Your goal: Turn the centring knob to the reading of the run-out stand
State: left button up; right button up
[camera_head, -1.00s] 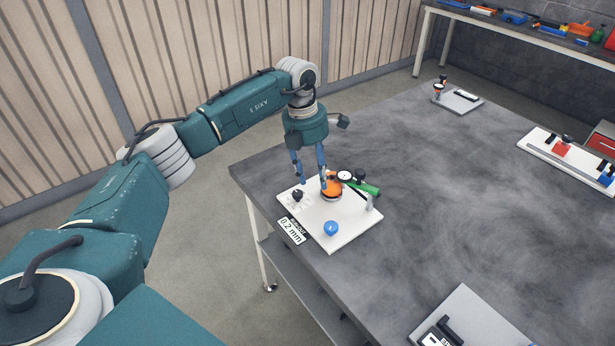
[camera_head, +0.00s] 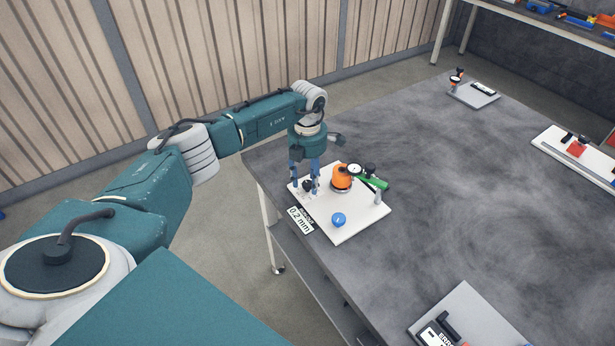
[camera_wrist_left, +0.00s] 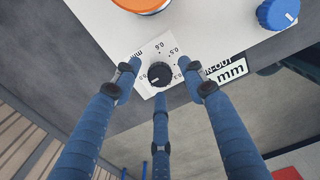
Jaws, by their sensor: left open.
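The black centring knob (camera_head: 307,185) stands at the left corner of the white run-out stand (camera_head: 352,222). In the left wrist view the knob (camera_wrist_left: 159,73) sits on a printed scale with numbers; its pointer direction is hard to tell. My left gripper (camera_head: 305,182) is open, with its blue fingers around the knob; in the wrist view the fingertips (camera_wrist_left: 159,76) appear apart from it. The sign (camera_head: 300,219) on the stand's front edge reads 0.2 mm. My right gripper is not in view.
On the stand are an orange round part (camera_head: 341,180), a dial gauge (camera_head: 354,169), a green piece (camera_head: 375,182), a blue knob (camera_head: 338,220) and a grey post (camera_head: 378,197). Other plates lie farther right on the dark table (camera_head: 460,190). The table's middle is clear.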

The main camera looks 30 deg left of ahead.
pick_arm(q)
jog(key=shift+f, duration=0.1)
grip_shut()
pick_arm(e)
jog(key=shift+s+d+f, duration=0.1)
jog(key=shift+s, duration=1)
pick_arm(q)
jog(key=shift+n, duration=0.5)
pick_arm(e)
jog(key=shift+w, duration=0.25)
pick_arm(q)
jog(key=shift+n, duration=0.6)
jog(key=n, duration=0.5)
jog(key=shift+w, duration=0.1)
jog(key=n, duration=0.5)
jog(key=shift+n+p, duration=0.3)
jog(key=shift+n, duration=1.5)
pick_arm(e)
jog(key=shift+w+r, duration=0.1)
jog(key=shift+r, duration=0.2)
